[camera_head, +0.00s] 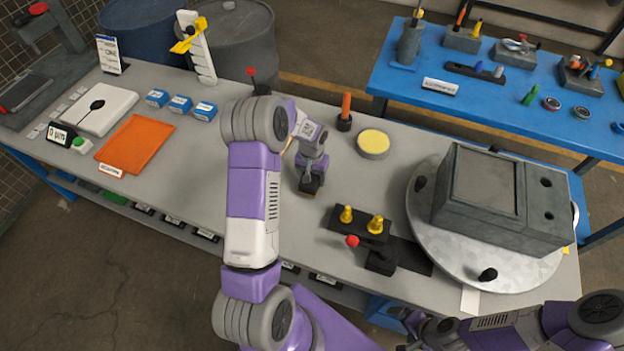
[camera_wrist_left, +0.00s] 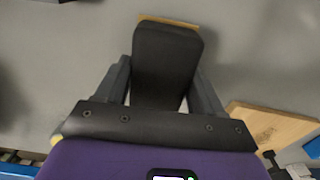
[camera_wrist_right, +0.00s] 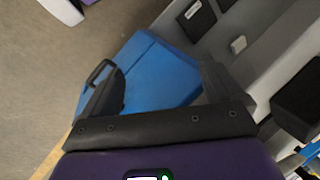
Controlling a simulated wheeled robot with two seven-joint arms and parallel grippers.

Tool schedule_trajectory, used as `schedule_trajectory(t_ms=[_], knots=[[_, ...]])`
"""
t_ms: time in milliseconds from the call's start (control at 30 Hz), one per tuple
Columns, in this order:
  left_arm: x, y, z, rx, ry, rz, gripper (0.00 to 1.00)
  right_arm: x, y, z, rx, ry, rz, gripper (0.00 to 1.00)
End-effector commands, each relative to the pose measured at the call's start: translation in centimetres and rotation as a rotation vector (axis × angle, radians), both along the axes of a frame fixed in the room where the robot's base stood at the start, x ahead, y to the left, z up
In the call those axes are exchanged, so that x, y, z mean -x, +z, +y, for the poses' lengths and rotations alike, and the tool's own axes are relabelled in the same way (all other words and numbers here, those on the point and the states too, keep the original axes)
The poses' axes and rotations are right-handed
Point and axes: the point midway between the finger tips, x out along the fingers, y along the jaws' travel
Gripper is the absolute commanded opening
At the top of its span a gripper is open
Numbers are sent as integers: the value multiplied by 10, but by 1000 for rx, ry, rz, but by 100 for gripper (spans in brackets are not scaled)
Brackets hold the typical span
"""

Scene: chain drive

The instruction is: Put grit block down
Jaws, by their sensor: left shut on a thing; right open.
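The grit block, a dark rounded block with a thin tan layer at its far end, shows in the left wrist view (camera_wrist_left: 167,62) between the fingers of my left gripper (camera_wrist_left: 165,85). My left gripper is shut on it. In the head view my left gripper (camera_head: 311,180) points down over the middle of the grey bench (camera_head: 255,188), with the block at its tip. I cannot tell whether the block touches the bench top. My right gripper (camera_wrist_right: 158,88) is open and empty, off the bench's front edge, above a blue box (camera_wrist_right: 160,70).
A wooden piece (camera_wrist_left: 268,128) lies beside the left gripper. A yellow round pad (camera_head: 373,143) and an orange-handled tool (camera_head: 346,108) stand to the right. A black fixture with yellow knobs (camera_head: 360,222) and a turntable with a grey housing (camera_head: 425,225) lie further right. An orange mat (camera_head: 135,146) lies left.

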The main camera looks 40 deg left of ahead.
Motion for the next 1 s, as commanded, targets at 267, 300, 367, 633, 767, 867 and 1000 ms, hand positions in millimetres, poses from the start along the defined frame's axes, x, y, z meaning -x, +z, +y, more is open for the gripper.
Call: schedule_trajectory(t_ms=[267, 300, 367, 633, 767, 867, 1000], knots=[[0, -19, 0, 0, 1, -1, 25, 0, -2, 0, 0, 0, 0, 94], [0, -18, 0, 0, 1, -1, 25, 0, -2, 0, 0, 0, 0, 94], [0, -19, 0, 0, 1, -1, 25, 0, -2, 0, 0, 0, 0, 94], [0, -22, 0, 0, 0, 0, 88, 0, -5, 0, 0, 0, 0, 94], [0, -22, 0, 0, 1, 0, 94, 0, -5, 0, 0, 0, 0, 94], [0, -22, 0, 0, 0, 0, 94, 0, -5, 0, 0, 0, 0, 94], [0, -19, 0, 0, 0, 0, 94, 0, -3, 0, 0, 0, 0, 94]])
